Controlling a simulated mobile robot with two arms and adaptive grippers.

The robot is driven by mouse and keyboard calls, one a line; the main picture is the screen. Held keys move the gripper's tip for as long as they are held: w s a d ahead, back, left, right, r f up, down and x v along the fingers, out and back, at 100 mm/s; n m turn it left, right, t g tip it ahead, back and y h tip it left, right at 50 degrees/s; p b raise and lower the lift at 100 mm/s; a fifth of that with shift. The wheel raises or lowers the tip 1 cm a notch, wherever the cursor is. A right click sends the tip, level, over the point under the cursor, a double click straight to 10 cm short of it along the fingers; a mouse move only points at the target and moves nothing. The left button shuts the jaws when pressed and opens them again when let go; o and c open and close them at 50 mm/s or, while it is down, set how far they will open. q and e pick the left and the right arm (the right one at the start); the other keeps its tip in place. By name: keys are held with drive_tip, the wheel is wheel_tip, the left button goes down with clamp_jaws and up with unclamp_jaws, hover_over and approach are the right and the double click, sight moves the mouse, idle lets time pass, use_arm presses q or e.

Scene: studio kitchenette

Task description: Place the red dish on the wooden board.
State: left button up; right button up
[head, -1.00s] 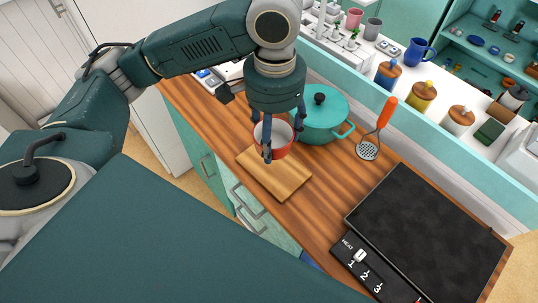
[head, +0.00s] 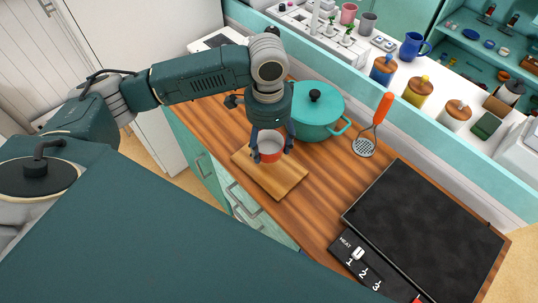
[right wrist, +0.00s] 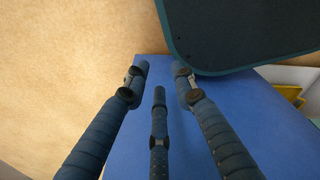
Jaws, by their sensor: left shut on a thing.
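The red dish (head: 270,158), with a pale inside, is in the head view over the far half of the wooden board (head: 278,183). My left gripper (head: 270,153) points down and is shut on the dish, with fingers at its sides. I cannot tell whether the dish's underside touches the board. The board lies flat on the wooden counter. My right gripper (right wrist: 160,75) shows only in the right wrist view, its fingers apart and nothing between them.
A teal lidded pot (head: 318,112) stands just behind the dish. A black cooktop (head: 425,220) fills the counter's right end. Some bare counter (head: 325,185) lies between board and cooktop.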

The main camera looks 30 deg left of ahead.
sight(269, 152)
use_arm(q)
drive_tip(key=shift+f, duration=0.9)
wheel_tip(269, 152, down, 4)
drive_tip(key=shift+f, duration=0.2)
use_arm(e)
drive_tip(key=shift+s+a+r, duration=0.1)
drive_tip(key=shift+s+r, duration=0.05)
drive_tip(key=shift+s, duration=0.65)
use_arm(q)
drive_tip(key=o, duration=1.3)
drive_tip(key=shift+f, duration=0.1)
use_arm(e)
drive_tip(key=shift+w, duration=0.15)
